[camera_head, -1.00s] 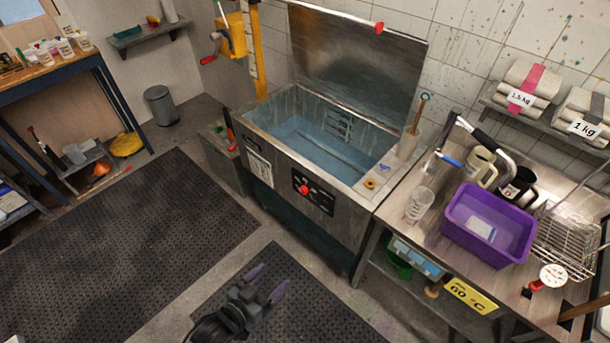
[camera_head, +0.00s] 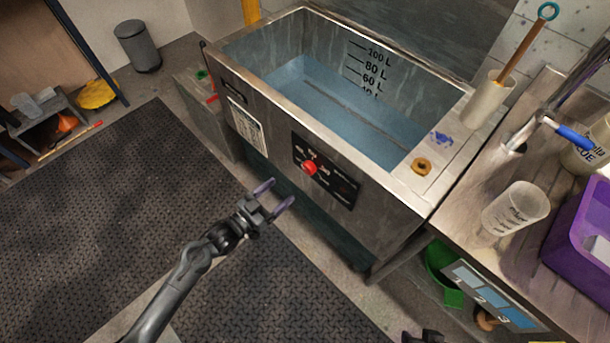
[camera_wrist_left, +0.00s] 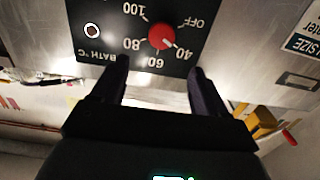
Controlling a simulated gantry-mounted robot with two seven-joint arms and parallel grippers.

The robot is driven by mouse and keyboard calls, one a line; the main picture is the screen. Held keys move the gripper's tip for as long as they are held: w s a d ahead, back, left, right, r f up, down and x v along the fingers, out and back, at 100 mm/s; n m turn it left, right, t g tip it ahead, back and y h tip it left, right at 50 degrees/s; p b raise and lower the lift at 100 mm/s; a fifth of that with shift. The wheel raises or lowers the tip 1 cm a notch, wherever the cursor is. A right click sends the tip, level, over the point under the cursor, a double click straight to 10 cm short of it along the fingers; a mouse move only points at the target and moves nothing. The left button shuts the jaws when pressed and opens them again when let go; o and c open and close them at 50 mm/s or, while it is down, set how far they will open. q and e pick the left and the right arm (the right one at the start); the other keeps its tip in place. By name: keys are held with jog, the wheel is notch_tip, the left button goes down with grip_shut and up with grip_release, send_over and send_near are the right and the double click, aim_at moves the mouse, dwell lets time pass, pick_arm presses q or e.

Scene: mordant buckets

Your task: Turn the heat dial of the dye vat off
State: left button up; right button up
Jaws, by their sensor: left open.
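The heat dial (camera_head: 309,167) is a red round knob on the black panel (camera_head: 340,187) on the front of the steel dye vat (camera_head: 385,208). In the left wrist view the dial (camera_wrist_left: 162,37) appears upside down, with OFF, 40, 60, 80 and 100 around it. A small light mark on the knob seems to face 40. My left gripper (camera_head: 281,194) is open and empty, in front of the panel and apart from the dial. Its fingers (camera_wrist_left: 160,82) straddle the dial's line in the wrist view. A dark part at the bottom edge (camera_head: 423,336) may be my right gripper; its fingers are hidden.
The vat stands open with bluish liquid (camera_head: 350,115) inside. A steel bench at right holds a clear measuring cup (camera_head: 515,208) and a purple tub (camera_head: 585,235). A green bucket (camera_head: 443,272) is beneath it. Dark floor mats (camera_head: 120,215) lie clear at left.

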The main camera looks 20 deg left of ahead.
aim_at(306, 171)
pick_arm(q)
jog(key=b+x, duration=0.1)
jog(key=x, duration=0.2)
jog(key=b+x, duration=0.1)
jog(key=x, duration=0.2)
jog(key=f+b+x, duration=0.1)
jog(key=x, duration=0.3)
jog(key=shift+w+a+b, duration=0.1)
jog(key=shift+b, duration=0.25)
jog(key=shift+w+d, duration=0.3)
jog(key=shift+w, duration=0.2)
pick_arm(e)
jog(key=shift+s+f, duration=0.1)
jog(key=shift+f, duration=2.3)
pick_arm(q)
jog(key=c, duration=1.1)
jog(key=shift+o, duration=0.2)
pick_arm(e)
jog(key=shift+d, duration=0.1)
jog(key=shift+r, duration=0.1)
